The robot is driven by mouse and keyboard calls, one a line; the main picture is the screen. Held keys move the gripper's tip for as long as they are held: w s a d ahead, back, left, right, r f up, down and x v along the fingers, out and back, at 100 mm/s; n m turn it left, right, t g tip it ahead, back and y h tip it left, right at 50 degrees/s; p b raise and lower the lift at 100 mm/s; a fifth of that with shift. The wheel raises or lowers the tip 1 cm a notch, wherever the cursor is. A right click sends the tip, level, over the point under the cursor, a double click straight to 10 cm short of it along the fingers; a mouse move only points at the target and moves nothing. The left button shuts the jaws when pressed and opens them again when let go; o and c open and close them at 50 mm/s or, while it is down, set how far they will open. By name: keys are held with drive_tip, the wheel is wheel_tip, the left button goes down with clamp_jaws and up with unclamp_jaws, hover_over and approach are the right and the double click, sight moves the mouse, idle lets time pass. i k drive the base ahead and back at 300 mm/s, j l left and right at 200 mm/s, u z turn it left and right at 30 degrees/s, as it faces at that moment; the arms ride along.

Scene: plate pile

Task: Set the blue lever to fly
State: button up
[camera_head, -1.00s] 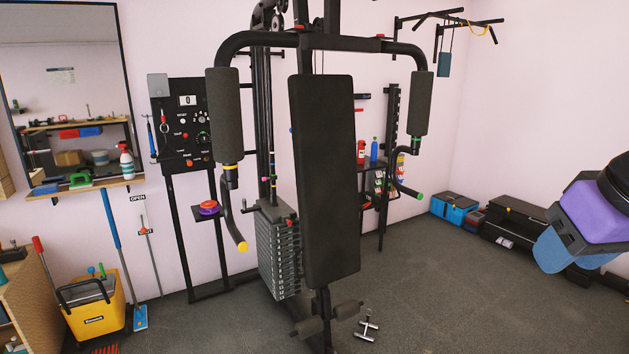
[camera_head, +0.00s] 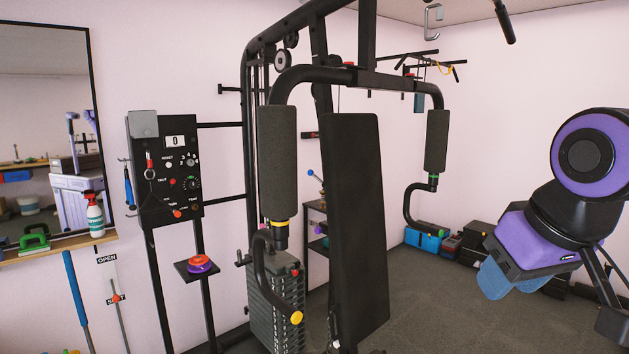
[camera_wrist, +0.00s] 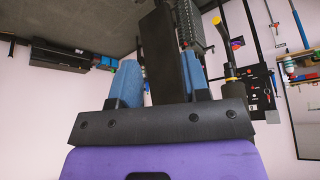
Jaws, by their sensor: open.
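A small blue ball knob on a thin rod (camera_head: 311,173) shows behind the gym machine, left of its black backrest (camera_head: 357,220). It is the only blue lever-like thing I make out, and no "fly" label is readable by it. My gripper (camera_head: 505,284) is at the right, purple with blue fingers, in the air well apart from the machine. In the wrist view my gripper (camera_wrist: 160,65) is open and empty, with the dark backrest seen beyond and between its fingers. The blue knob is not clear in the wrist view.
The machine's padded arms (camera_head: 278,163) and curved handles stand between my gripper and the wall. A black control panel (camera_head: 165,165) is at the left. Weight plates (camera_head: 275,315) stack low in the middle.

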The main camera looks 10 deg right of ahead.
sight(311, 172)
drive_tip(key=i+j, duration=0.15)
drive_tip(key=j, duration=0.2)
drive_tip(key=i+j+z, duration=0.1)
drive_tip(key=j, duration=0.25)
drive_tip(key=i+j, duration=0.25)
drive_tip(key=j, duration=0.15)
drive_tip(key=i+j, duration=0.15)
drive_tip(key=j, duration=0.2)
drive_tip(key=i+j+z, duration=0.1)
drive_tip(key=j, duration=0.3)
drive_tip(key=i+j, duration=0.2)
drive_tip(key=j, duration=0.2)
drive_tip(key=i+j, duration=0.15)
drive_tip(key=j, duration=0.2)
drive_tip(key=z, duration=0.05)
